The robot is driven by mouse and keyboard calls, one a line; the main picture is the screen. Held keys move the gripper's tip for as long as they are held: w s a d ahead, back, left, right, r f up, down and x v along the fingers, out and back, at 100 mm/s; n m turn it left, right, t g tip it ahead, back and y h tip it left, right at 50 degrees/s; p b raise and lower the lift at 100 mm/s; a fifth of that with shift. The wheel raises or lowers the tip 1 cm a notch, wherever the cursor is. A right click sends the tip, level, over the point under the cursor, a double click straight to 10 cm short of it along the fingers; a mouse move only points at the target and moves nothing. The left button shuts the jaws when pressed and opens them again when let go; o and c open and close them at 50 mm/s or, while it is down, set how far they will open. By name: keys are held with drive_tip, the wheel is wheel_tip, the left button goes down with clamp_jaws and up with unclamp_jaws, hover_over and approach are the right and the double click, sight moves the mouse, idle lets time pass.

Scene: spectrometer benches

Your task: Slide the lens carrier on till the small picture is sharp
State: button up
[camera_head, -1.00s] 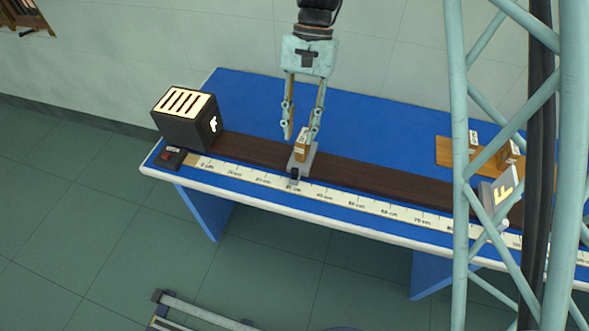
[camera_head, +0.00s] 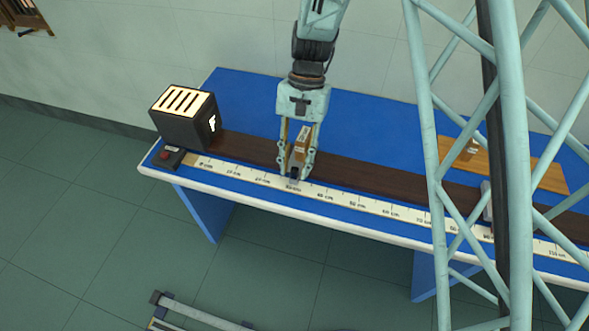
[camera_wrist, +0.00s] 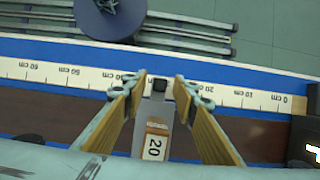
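The lens carrier (camera_head: 301,148) stands on the dark rail near the 30 cm mark, a grey base with a wooden block on it. In the wrist view the block bears the label 20 (camera_wrist: 155,143), and a black knob is at the carrier's front end. My gripper (camera_head: 297,172) is lowered around the carrier, one finger on each side. The wrist view shows the fingers (camera_wrist: 156,86) apart, with gaps beside the carrier. The lamp box (camera_head: 184,116) with a bright F stands at the rail's left end. The screen (camera_head: 487,200) is mostly hidden behind my lattice column; its picture cannot be seen.
A white scale (camera_head: 340,197) runs along the rail's front. A red-button box (camera_head: 169,157) sits by the lamp. A wooden board (camera_head: 550,176) with a small block (camera_head: 468,148) lies at the back right.

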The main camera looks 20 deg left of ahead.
drive_tip(key=shift+s+f, duration=0.2)
drive_tip(key=shift+f, duration=0.3)
drive_tip(key=shift+c, duration=0.7)
clamp_jaws()
drive_tip(key=shift+d, duration=0.2)
